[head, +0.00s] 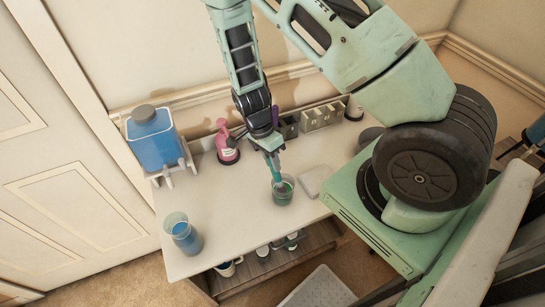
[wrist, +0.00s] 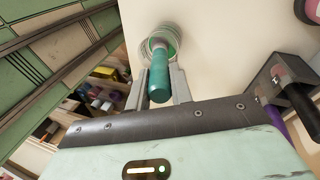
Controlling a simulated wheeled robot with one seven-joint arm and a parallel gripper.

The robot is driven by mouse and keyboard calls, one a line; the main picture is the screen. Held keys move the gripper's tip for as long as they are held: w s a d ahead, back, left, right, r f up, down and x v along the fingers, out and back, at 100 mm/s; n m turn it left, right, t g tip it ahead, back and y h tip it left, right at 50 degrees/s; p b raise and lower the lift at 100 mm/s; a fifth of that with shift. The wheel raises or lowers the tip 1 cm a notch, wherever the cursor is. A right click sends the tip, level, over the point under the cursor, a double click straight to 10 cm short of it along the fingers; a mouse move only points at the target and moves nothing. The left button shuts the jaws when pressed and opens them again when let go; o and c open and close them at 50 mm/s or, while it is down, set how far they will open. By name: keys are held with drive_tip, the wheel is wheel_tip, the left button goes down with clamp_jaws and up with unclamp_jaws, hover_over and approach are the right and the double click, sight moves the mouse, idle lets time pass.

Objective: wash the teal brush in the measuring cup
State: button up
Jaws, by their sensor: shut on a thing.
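My gripper (head: 270,148) is shut on the upper part of the teal brush (head: 275,164), above the table. The brush points down, with its lower end in or just over the clear round cup (head: 283,192), which has green inside. In the wrist view the teal handle (wrist: 159,76) sits between the two fingers, and the cup's rim (wrist: 156,43) shows behind it. The brush's tip is hidden. Another clear cup (head: 183,235) with blue liquid stands at the table's front left. Measuring marks are too small to make out on either cup.
A blue tank (head: 153,137) stands on a white stand at the back left. A pink bottle (head: 227,145) and a grey box row (head: 318,117) line the back. A white flat item (head: 314,181) lies right of the green cup. The table's left middle is clear.

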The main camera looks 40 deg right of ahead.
drive_tip(key=shift+s+d, duration=0.25)
drive_tip(key=shift+d, duration=0.4)
drive_tip(key=shift+w+a, duration=0.2)
drive_tip(key=shift+w, duration=0.45)
drive_tip(key=shift+s+a, duration=0.5)
drive_tip(key=shift+s+d, duration=0.15)
drive_tip(key=shift+d, duration=0.55)
drive_tip(key=shift+w+a+p, duration=0.25)
drive_tip(key=shift+w+p, duration=0.1)
drive_tip(key=shift+w, duration=0.3)
drive_tip(key=shift+s+a, duration=0.4)
drive_tip(key=shift+s, duration=0.1)
drive_tip(key=shift+w+d, duration=0.1)
drive_tip(key=shift+d, duration=0.25)
